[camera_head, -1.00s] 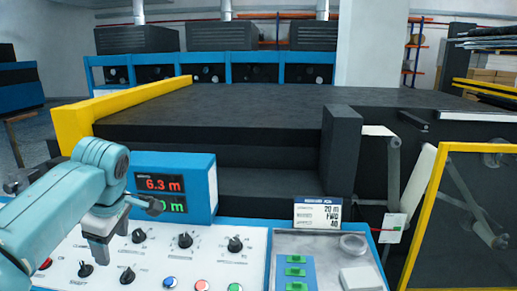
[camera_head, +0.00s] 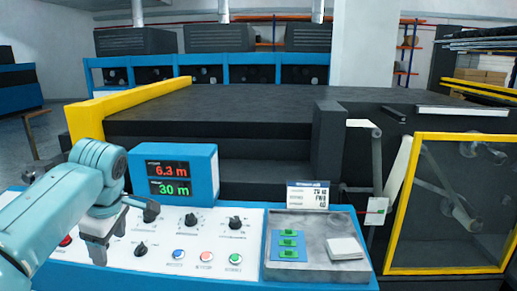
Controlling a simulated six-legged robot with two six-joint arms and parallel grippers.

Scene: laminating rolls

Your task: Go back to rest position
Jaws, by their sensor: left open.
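My left gripper (camera_head: 97,257) hangs at the end of my light blue arm at the left, pointing down over the left part of the white control panel (camera_head: 215,246). It is open and holds nothing that I can see. A black knob (camera_head: 151,210) shows just right of the wrist. The blue display box (camera_head: 203,173) stands behind the arm and reads 6.3 m in red and 30 m in green. My right gripper is not in view.
A yellow-framed guard (camera_head: 403,205) stands at the right. The dark machine bed (camera_head: 250,115) lies behind.

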